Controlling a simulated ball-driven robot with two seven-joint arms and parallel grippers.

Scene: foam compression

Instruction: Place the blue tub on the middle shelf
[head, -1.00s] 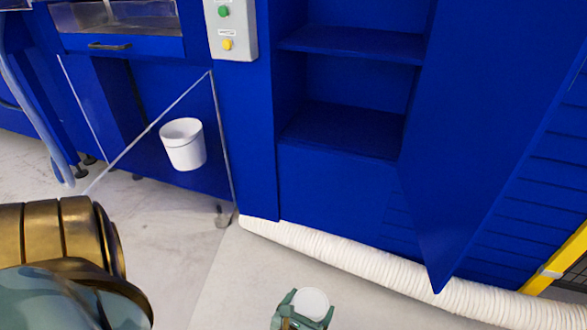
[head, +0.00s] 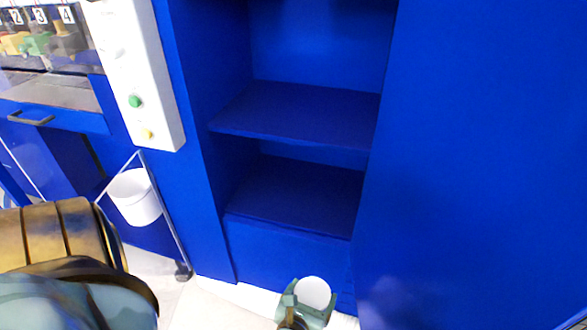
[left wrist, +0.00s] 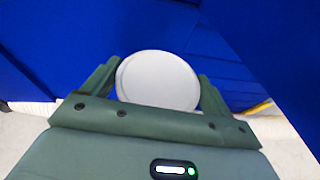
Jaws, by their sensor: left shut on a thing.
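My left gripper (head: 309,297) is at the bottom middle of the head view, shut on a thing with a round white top. I take this for the tub (head: 314,291); only its top shows, and its sides, including any blue, are hidden. In the left wrist view the white top (left wrist: 158,80) sits between the two green fingers. In the head view, an open blue cabinet stands beyond the gripper. It has a shelf (head: 300,112) at mid-height and a lower surface (head: 295,197); both look empty. The tub is in front of and below them. My right gripper is out of view.
The blue cabinet door (head: 460,160) stands open on the right of the opening. A white control box (head: 135,75) with green and yellow buttons is on the left. A white bucket (head: 135,197) hangs below it. A drawer handle (head: 30,118) is at far left.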

